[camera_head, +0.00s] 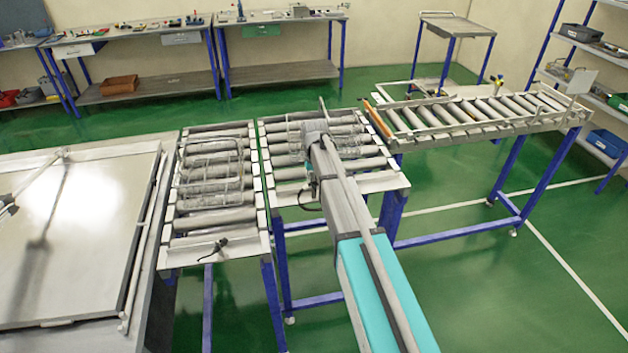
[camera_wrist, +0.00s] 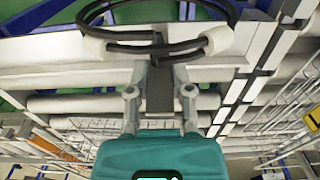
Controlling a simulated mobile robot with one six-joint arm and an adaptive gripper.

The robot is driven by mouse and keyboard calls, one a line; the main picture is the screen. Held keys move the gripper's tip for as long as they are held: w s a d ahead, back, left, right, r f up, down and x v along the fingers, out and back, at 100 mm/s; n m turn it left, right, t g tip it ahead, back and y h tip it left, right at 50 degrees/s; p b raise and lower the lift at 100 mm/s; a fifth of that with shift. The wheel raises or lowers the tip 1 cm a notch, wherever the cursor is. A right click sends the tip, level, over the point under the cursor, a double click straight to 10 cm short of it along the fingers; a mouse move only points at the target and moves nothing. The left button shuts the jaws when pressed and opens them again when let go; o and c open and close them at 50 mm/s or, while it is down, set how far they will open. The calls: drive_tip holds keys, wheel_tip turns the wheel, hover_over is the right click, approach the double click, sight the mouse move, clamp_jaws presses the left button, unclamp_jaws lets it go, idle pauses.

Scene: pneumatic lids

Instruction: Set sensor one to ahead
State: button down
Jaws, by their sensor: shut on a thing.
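In the wrist view, the two grey fingers of my gripper (camera_wrist: 160,80) are shut on a dark grey block, which looks like a sensor (camera_wrist: 160,98). A black cable loop (camera_wrist: 128,40) with light sleeves lies just beyond the fingertips. In the head view, a small dark part with a cable (camera_head: 310,207) shows at the front edge of the middle conveyor, beside my arm, which hides my fingertips. A similar dark sensor with a cable (camera_head: 221,244) sits at the front of the left conveyor. No label shows which is sensor one, and the direction of the held one cannot be told.
Wire baskets sit on the left conveyor (camera_head: 172,222) and the middle conveyor (camera_head: 396,183). A third roller conveyor (camera_head: 480,128) stands to the right. A large flat lid (camera_head: 75,230) is at the left. Green floor is open in front of the right conveyor.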

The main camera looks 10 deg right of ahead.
drive_tip(key=c, duration=0.5)
unclamp_jaws()
drive_tip(key=shift+m, duration=0.4)
drive_tip(key=m, duration=0.3)
drive_tip(key=shift+m, duration=0.3)
drive_tip(key=m, duration=0.3)
drive_tip(key=shift+m, duration=0.4)
drive_tip(key=shift+r+m, duration=0.1)
drive_tip(key=shift+m, duration=0.2)
wheel_tip(320, 180, up, 14)
drive_tip(key=p, duration=1.4)
drive_tip(key=s+d+f+n+b, duration=0.1)
drive_tip(key=s+f+n+b, duration=0.1)
drive_tip(key=s+f+b, duration=0.6)
drive_tip(key=s+d+f+n+b, duration=0.1)
drive_tip(key=s+f+n+b, duration=0.2)
drive_tip(key=s+f+b, duration=0.5)
drive_tip(key=s+d+f+n+b, duration=0.1)
drive_tip(key=s+f+n+b, duration=0.2)
drive_tip(key=s+f+b, duration=0.5)
drive_tip(key=shift+s+f, duration=0.15)
drive_tip(key=shift+s, duration=0.7)
drive_tip(key=shift+s+f, duration=0.15)
drive_tip(key=shift+s, duration=0.65)
